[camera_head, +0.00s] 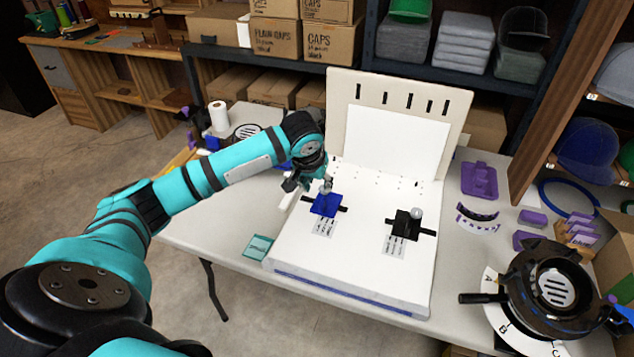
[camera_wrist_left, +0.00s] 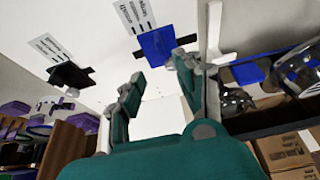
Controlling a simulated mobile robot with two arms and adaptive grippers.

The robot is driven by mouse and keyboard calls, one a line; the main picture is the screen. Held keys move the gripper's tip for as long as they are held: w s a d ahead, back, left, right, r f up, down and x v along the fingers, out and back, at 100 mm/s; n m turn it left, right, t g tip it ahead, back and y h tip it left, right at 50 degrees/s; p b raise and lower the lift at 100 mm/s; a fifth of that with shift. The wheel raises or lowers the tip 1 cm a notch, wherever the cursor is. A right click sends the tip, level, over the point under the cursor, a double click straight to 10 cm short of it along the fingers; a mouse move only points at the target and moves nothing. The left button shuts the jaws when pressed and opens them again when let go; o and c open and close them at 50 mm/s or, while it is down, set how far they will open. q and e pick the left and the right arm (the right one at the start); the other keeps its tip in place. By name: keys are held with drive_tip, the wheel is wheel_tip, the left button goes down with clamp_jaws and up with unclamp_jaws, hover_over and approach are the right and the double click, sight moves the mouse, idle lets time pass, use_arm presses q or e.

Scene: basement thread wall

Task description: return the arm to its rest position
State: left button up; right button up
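My left arm reaches in from the left. My left gripper (camera_head: 306,180) is at the left part of the white board stand (camera_head: 335,275), beside a blue clamp-like piece (camera_head: 326,204) with a small knob on top. In the left wrist view my left gripper (camera_wrist_left: 157,78) has its two teal fingers apart with nothing between them. The blue piece (camera_wrist_left: 156,46) lies beyond the fingertips; I cannot tell whether they touch it. A black piece (camera_head: 405,223) of similar form sits farther right on the board; it also shows in the left wrist view (camera_wrist_left: 70,76). My right gripper is not in view.
The stand's upright back panel (camera_head: 400,90) rises behind the gripper. A paper roll (camera_head: 219,116) stands left of it on the table. A black ring device (camera_head: 548,287) and purple trays (camera_head: 479,181) are at right. Shelves with cardboard boxes (camera_head: 275,38) stand behind.

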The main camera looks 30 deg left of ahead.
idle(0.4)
